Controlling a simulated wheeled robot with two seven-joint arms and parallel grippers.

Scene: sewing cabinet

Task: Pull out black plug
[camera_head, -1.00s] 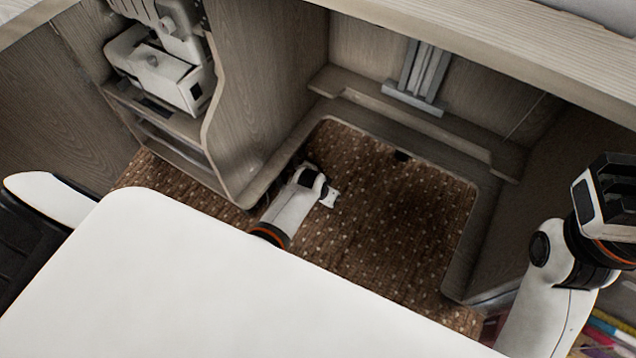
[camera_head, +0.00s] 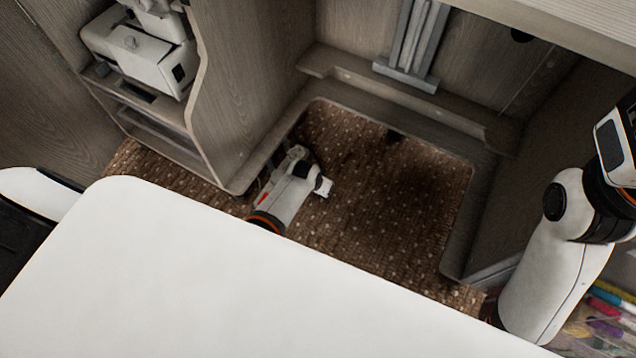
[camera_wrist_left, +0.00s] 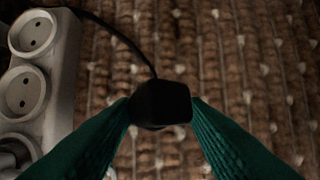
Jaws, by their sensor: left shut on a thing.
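The black plug (camera_wrist_left: 160,103) shows in the left wrist view between the green finger pads of my left gripper (camera_wrist_left: 162,112), which is shut on it. Its black cable rises from the plug and curves away to the upper left. The plug is apart from the white power strip (camera_wrist_left: 62,75), which lies at the left of that view. Two round sockets face up empty. In the head view my left forearm reaches down into the cabinet's knee space; the plug and fingertips cannot be made out there. My right arm is at the right edge, its gripper out of frame.
Brown dotted carpet (camera_head: 390,220) covers the floor of the knee space. A wooden side panel (camera_head: 245,90) and a back ledge (camera_head: 430,115) bound it. A white sewing machine (camera_head: 140,55) sits on the left shelf. Coloured pens (camera_head: 610,300) lie at the lower right.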

